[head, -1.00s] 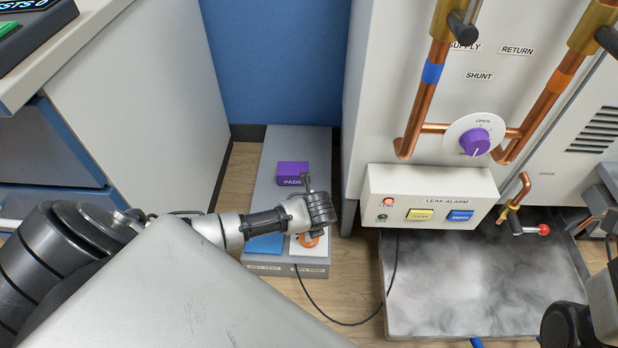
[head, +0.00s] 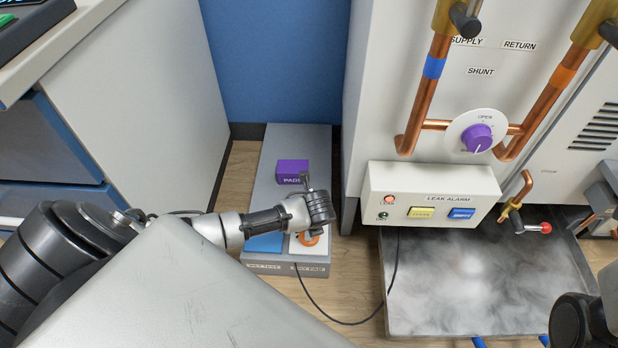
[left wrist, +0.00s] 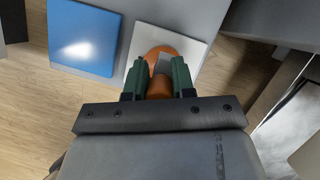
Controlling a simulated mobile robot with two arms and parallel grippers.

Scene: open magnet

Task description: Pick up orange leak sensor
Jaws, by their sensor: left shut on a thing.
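The orange leak sensor (left wrist: 160,87) is between the fingers of my left gripper (left wrist: 158,78) in the left wrist view. Its round orange base lies over the white dry pad (left wrist: 188,45); I cannot tell whether it still touches the pad. In the head view only a bit of the orange sensor (head: 309,239) shows below my left gripper (head: 316,225), which hides the rest. My left gripper is shut on the sensor. My right gripper is not clearly in view.
A blue wet test pad (head: 264,243) lies left of the white pad on the grey bench (head: 288,140). A purple pads box (head: 292,171) sits behind. A black cable (head: 345,322) curves across the floor to the leak alarm panel (head: 430,190). A metal tray (head: 480,322) lies at right.

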